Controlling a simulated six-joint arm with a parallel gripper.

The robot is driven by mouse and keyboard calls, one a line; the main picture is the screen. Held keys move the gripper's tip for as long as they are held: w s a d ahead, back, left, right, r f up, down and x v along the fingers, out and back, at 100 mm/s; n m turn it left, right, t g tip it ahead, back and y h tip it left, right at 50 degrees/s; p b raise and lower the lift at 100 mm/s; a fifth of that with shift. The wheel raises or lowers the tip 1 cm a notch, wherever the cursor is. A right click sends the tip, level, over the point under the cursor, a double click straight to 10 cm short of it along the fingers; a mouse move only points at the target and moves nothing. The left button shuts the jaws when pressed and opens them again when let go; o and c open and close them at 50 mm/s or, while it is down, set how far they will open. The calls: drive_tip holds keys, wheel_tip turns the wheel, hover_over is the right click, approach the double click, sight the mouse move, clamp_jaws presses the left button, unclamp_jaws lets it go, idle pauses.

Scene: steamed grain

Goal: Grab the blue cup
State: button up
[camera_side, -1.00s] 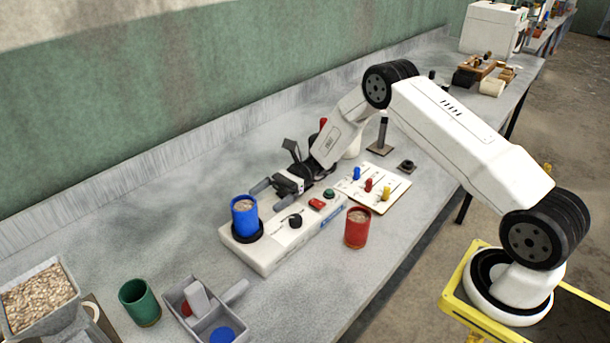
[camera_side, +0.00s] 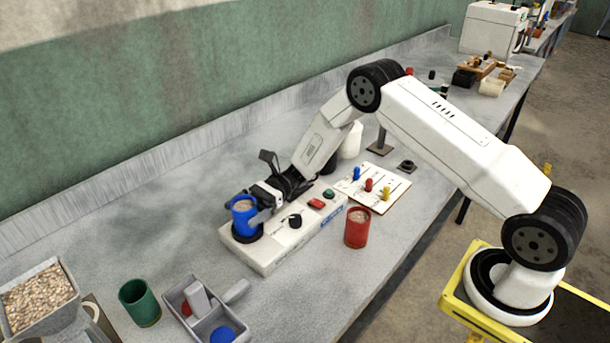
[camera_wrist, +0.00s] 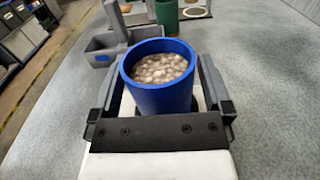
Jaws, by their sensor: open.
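The blue cup (camera_side: 243,218) is full of pale grain and stands upright on the dark round plate of a white machine. It also shows large in the wrist view (camera_wrist: 160,95). My gripper (camera_side: 250,210) is open around the cup, with one finger on each side of it. In the wrist view, the fingers of my gripper (camera_wrist: 162,85) flank the cup to left and right. A narrow gap shows at the left finger; contact on the right is hard to tell.
The white machine (camera_side: 275,250) has a red and a green button. A red cup (camera_side: 357,228) stands to its right and a green cup (camera_side: 139,302) at the front left. A grey divided tray (camera_side: 205,312) and a grain bin (camera_side: 38,297) are near the green cup. A panel with coloured pegs (camera_side: 372,188) lies behind.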

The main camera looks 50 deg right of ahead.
drive_tip(key=shift+a, duration=0.1)
idle(0.4)
drive_tip(key=c, duration=1.3)
drive_tip(key=shift+c, duration=0.2)
drive_tip(key=shift+r, duration=0.1)
drive_tip(key=shift+r, duration=0.7)
drive_tip(key=s+d+r, duration=0.3)
drive_tip(key=s+r, duration=0.8)
drive_tip(key=s, duration=0.2)
drive_tip(key=shift+s+r, duration=0.2)
drive_tip(key=shift+s, duration=0.15)
drive_tip(key=shift+a, duration=0.1)
